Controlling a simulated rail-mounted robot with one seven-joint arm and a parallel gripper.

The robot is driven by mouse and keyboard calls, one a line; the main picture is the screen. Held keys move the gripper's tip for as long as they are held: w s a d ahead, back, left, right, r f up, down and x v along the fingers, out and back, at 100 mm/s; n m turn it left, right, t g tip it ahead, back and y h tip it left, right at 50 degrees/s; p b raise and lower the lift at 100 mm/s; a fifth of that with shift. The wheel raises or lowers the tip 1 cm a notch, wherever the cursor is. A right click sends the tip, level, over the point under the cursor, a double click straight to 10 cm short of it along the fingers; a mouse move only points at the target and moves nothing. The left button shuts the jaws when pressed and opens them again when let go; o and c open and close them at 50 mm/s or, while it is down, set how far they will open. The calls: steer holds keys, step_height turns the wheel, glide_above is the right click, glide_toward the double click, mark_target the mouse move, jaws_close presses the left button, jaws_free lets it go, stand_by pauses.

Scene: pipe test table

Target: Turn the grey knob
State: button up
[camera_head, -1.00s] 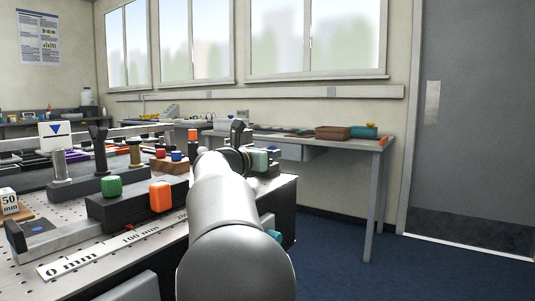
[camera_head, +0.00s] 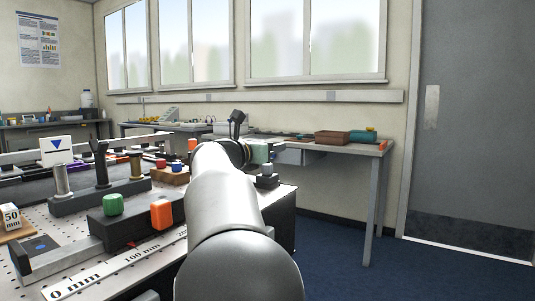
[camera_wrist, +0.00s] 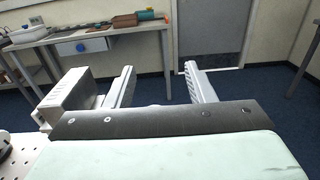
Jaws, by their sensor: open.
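A small grey knob (camera_head: 267,170) sits on a dark block near the right end of the pipe test table in the head view. My gripper shows there only in part, as a pale green body (camera_head: 262,153) just above and behind that knob in the picture. In the wrist view my gripper (camera_wrist: 160,88) has its two fingers spread with nothing between them. They point out over the floor, towards the door. I cannot make out the grey knob in the wrist view. My arm hides part of the table in the head view.
Upright posts stand farther left. A side bench (camera_head: 340,147) is at the back. Blue floor is free at right.

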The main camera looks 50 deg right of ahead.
steer(key=s+a+r+p, duration=0.2)
steer(key=s+a+r, duration=0.5)
steer(key=s+a, duration=0.1)
steer(key=shift+a+r+p, duration=0.35)
steer(key=shift+a+p, duration=0.05)
steer(key=shift+a, duration=0.2)
